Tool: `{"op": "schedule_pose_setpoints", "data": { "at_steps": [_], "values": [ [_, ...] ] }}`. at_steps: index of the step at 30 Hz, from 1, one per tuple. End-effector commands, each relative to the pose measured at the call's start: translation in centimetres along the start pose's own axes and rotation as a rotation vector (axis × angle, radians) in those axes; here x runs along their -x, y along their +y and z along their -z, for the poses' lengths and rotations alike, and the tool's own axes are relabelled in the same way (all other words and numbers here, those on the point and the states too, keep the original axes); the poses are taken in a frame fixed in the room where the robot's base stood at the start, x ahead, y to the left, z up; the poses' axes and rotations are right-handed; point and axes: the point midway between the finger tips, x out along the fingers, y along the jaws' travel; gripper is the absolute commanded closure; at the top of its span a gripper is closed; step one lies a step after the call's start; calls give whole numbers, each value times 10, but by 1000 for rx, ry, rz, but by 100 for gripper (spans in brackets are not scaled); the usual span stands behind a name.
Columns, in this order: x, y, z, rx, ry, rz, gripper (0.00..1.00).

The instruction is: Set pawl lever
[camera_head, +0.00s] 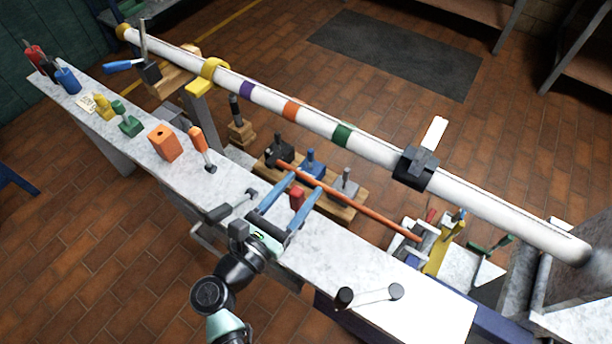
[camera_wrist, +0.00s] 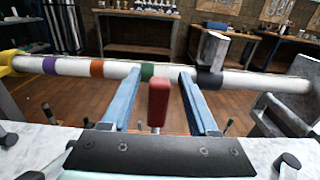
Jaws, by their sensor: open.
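My gripper (camera_head: 308,180) reaches over the pale bench, its two blue fingers apart. A red handle (camera_head: 297,198) stands between the fingers. In the wrist view the red handle (camera_wrist: 158,98) is upright between the fingers (camera_wrist: 159,75), with gaps on both sides. Its foot is hidden behind my gripper's dark palm. I cannot tell for certain that it is the pawl lever. A white mast (camera_head: 375,147) with purple, orange and green bands runs across beyond. A black collar (camera_head: 416,168) with a white tab (camera_head: 434,132) sits around the mast.
A long orange rod (camera_head: 350,206) passes close by the fingers. A wooden block (camera_head: 345,205) beyond carries dark, blue and grey fittings. An orange block (camera_head: 163,143) and several tools stand on the bench at left.

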Motion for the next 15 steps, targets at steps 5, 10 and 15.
{"op": "schedule_pose_setpoints", "data": {
  "at_steps": [5, 10, 15],
  "values": [
    [-22, 0, 0, -1, 0, 2, 40],
    [-28, 0, 0, -1, 1, 0, 40],
    [-28, 0, 0, 0, 0, 0, 40]
  ]
}}
